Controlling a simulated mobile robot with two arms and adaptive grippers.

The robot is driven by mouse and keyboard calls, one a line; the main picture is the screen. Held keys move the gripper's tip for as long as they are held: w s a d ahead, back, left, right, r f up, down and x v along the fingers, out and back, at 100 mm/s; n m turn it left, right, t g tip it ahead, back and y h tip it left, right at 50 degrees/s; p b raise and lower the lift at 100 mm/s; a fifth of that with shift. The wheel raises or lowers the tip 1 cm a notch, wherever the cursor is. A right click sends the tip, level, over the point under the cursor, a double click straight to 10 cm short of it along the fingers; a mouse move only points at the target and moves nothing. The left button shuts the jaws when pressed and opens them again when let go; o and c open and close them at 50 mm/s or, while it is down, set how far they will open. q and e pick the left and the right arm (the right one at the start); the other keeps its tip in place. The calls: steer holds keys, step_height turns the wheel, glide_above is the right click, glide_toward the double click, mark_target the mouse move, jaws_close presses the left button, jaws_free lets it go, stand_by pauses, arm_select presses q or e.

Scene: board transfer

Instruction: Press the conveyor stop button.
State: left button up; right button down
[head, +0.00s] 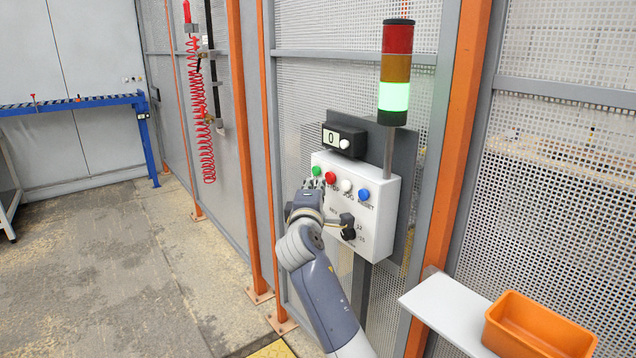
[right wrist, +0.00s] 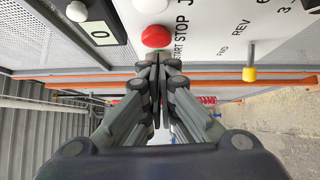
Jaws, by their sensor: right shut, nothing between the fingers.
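The control box (head: 385,222) is white and fixed to the mesh fence. Its top row has a green button (head: 316,170), a red button (head: 330,177), a white button (head: 346,186) and a blue button (head: 363,194). The red button also shows in the right wrist view (right wrist: 155,37), with STOP printed near it. My right gripper (head: 312,185) is shut and empty, its tips close in front of the panel by the red button. In the right wrist view the fingertips (right wrist: 158,60) appear just below the red button; I cannot tell whether they touch. My left gripper is not in view.
A stack light (head: 394,97) glows green above the box. A black display (head: 344,139) reads 0. A black knob (head: 348,228) sits lower on the panel. An orange bin (head: 540,328) stands on a white shelf (head: 445,308) at right. The floor at left is open.

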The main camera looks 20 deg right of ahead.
steer(key=shift+w+d, duration=0.2)
steer(key=shift+d, duration=0.3)
